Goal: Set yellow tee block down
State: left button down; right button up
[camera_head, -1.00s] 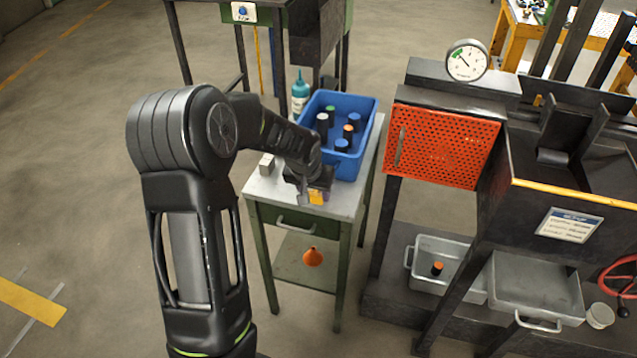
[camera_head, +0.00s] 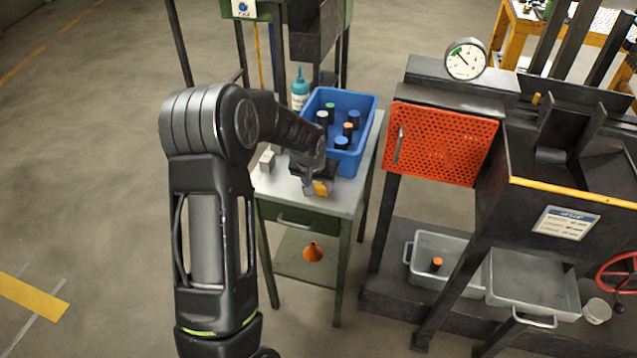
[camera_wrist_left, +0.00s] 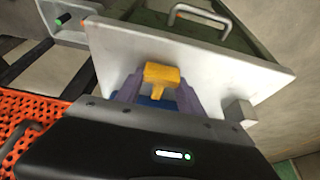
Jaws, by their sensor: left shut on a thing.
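The yellow tee block (camera_head: 321,188) is at the fingertips of my left gripper (camera_head: 313,186), over the front part of the small table's grey top (camera_head: 344,196). In the left wrist view the yellow tee block (camera_wrist_left: 163,74) sits between the two purple-grey fingers of the left gripper (camera_wrist_left: 158,90), which are shut on it. Its crossbar faces away from the palm and its stem runs back between the fingers. Something blue shows beneath the stem. I cannot tell whether the block touches the table top. My right gripper is not in view.
A blue bin (camera_head: 363,137) with several capped cylinders stands behind the gripper, beside a teal bottle (camera_head: 300,90). A small grey block (camera_head: 267,160) lies at the table's left. The orange perforated furnace door (camera_head: 442,146) is to the right. The table's front strip is clear.

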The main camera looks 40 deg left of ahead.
pick_arm(q)
jog(key=shift+f, duration=0.15)
jog(key=c, duration=0.7)
grip_release()
jog(key=shift+r, duration=0.3)
jog(key=shift+s+r, duration=0.1)
jog(key=shift+r, duration=0.15)
jog(key=b+v, duration=0.1)
jog(key=v, duration=1)
jog(key=shift+s+d+r, duration=0.1)
jog(key=shift+s, duration=0.05)
